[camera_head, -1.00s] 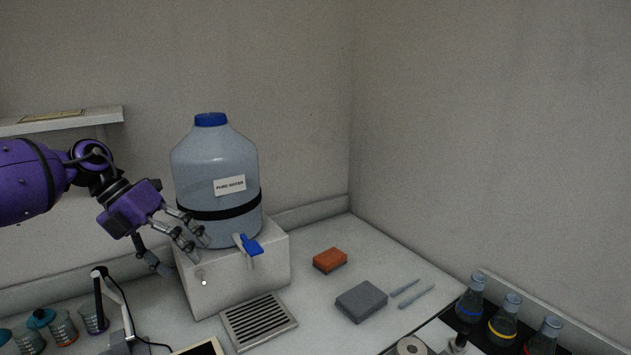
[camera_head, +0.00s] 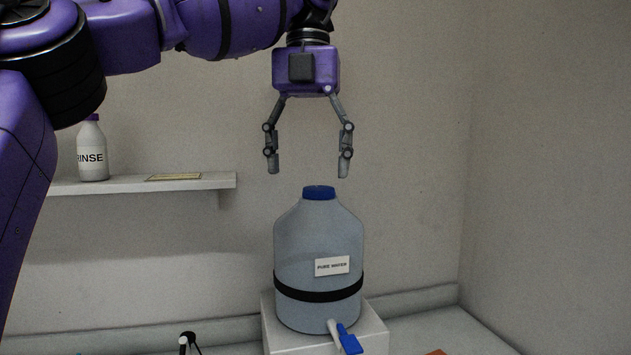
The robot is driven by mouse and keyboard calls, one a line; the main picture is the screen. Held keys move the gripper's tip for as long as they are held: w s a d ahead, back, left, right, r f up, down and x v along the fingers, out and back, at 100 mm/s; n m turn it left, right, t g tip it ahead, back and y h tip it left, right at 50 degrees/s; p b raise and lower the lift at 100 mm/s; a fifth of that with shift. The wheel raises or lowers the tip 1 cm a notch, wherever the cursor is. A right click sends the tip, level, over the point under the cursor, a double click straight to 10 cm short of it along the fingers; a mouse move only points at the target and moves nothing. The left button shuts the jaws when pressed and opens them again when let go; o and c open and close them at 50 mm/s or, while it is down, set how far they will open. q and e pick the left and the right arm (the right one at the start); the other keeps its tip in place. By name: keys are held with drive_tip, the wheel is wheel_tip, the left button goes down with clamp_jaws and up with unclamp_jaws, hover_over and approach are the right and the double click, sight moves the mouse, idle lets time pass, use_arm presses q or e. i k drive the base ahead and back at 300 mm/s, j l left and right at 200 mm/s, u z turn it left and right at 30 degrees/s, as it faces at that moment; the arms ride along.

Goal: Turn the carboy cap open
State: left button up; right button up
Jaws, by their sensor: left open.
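The carboy (camera_head: 300,245) is a large blue-grey bottle with a "PURE WATER" label and a black band, standing upright on a white block. Its blue cap (camera_head: 319,193) sits on the neck. My left gripper (camera_head: 309,172) points straight down above the cap, its two fingers spread wide to either side. The fingertips look a little higher than the cap and apart from it; the exact depth between them is hard to tell. A blue-handled spigot (camera_head: 347,341) sticks out low on the carboy's front. My right gripper is not in view.
A shelf (camera_head: 215,181) on the left wall holds a white "RINSE" bottle (camera_head: 93,152) and a small yellowish plate (camera_head: 174,177). The white block (camera_head: 374,334) stands on the bench. An orange item (camera_head: 436,352) just shows at the bottom edge. The space right of the carboy is clear.

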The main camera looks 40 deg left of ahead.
sight(314, 192)
drive_tip(key=i+j, duration=0.65)
drive_tip(key=i, duration=0.05)
